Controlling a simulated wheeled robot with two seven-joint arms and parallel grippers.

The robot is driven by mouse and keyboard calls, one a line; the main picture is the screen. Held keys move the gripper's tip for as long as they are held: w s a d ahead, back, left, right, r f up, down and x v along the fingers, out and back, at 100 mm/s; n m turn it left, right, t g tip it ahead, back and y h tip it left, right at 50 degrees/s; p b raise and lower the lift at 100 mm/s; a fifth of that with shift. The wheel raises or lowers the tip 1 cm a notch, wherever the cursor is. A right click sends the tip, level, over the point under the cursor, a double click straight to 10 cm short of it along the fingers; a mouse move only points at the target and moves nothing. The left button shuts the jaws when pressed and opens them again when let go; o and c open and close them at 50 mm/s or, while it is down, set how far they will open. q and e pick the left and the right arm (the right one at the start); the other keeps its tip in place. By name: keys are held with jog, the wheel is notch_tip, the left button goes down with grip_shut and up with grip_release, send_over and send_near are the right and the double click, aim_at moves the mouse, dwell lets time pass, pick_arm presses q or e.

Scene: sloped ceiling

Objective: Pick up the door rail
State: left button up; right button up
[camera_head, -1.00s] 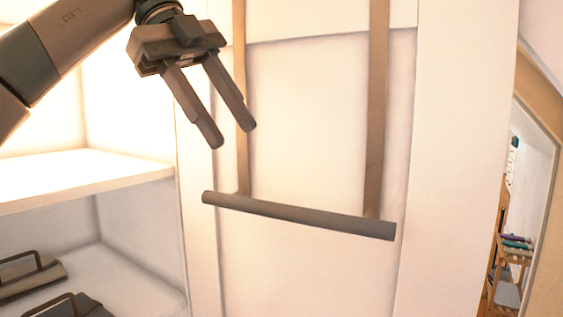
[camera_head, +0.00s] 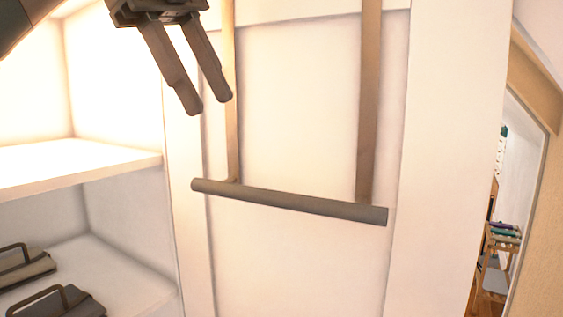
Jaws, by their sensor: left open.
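The door rail (camera_head: 290,202) is a dark grey round bar, slightly tilted down to the right in the head view. It hangs from two flat tan straps (camera_head: 368,110) in front of a white panel. My left gripper (camera_head: 208,104) is at the upper left, above the rail's left end and apart from it. Its two fingers point down and to the right, open, with nothing between them. The top of the gripper is cut off by the picture edge. My right gripper is not in view.
White shelves (camera_head: 80,167) stand at the left; dark folded items with handles (camera_head: 58,302) lie on the lower one. At the right, past a wooden edge (camera_head: 536,80), a small wooden stand (camera_head: 500,250) shows. The space below the rail is clear.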

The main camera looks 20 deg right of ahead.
pick_arm(q)
send_near(259, 190)
notch_tip(259, 190, down, 2)
jog(key=shift+s+d+f+p, duration=0.4)
jog(key=shift+d+f+p, duration=0.05)
jog(key=shift+d+f, duration=0.15)
jog(key=shift+s+d+f+p, duration=0.1)
jog(key=shift+d+f+p, duration=0.3)
jog(key=shift+p, duration=0.2)
jog(key=p+x, duration=0.1)
jog(key=x, duration=0.1)
jog(key=shift+d+f+p, duration=0.25)
jog(key=shift+d+p, duration=0.1)
jog(key=shift+d, duration=0.1)
jog(key=shift+s+d+f, duration=0.1)
jog(key=shift+d+f, duration=0.15)
jog(key=shift+f, duration=0.35)
